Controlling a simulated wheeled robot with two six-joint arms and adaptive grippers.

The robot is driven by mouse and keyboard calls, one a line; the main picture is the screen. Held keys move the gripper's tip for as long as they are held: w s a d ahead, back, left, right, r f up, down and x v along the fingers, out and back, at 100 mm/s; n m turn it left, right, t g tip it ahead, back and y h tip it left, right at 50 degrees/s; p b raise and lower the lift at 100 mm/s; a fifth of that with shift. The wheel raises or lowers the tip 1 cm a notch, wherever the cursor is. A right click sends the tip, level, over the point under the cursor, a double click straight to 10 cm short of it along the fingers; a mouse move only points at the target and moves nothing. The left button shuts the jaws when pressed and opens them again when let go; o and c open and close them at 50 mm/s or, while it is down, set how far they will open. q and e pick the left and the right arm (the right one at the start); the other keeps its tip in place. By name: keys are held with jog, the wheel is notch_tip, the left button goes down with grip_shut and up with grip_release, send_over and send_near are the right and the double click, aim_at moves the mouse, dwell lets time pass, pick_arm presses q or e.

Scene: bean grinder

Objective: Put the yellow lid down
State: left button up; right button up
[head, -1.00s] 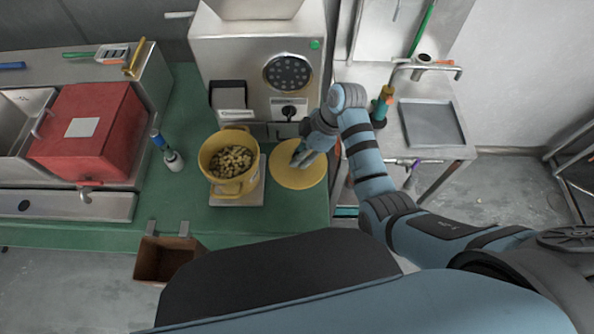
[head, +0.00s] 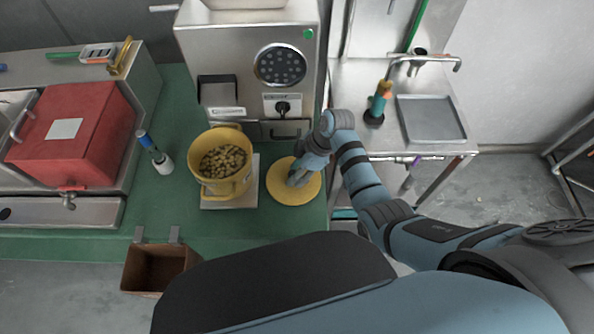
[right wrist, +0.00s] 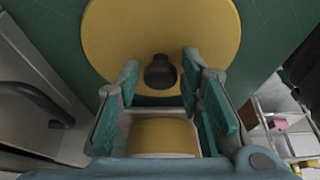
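The yellow lid (head: 288,193) is a round disc lying flat on the green counter, right of the yellow pot. In the right wrist view the lid (right wrist: 205,30) shows a dark knob (right wrist: 160,72) near its edge closest to the gripper. My right gripper (head: 294,180) is over the lid. In the right wrist view its fingers (right wrist: 160,76) are apart, one on each side of the knob, with a gap on both sides. My left gripper is not in view.
The yellow pot (head: 222,188) full of beans stands on a scale (head: 228,204) just left of the lid. A steel machine (head: 245,50) is behind. A red box (head: 70,140) and a blue-topped bottle (head: 160,160) are farther left. The counter's right edge is close to the lid.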

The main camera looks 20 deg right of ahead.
jog(key=shift+o, duration=0.4)
jog(key=shift+r, duration=0.1)
jog(key=shift+r, duration=0.3)
jog(key=p+v, duration=0.2)
jog(key=v, duration=0.9)
jog(key=shift+r, duration=0.3)
jog(key=shift+s+d+f, duration=0.1)
jog(key=shift+d, duration=0.05)
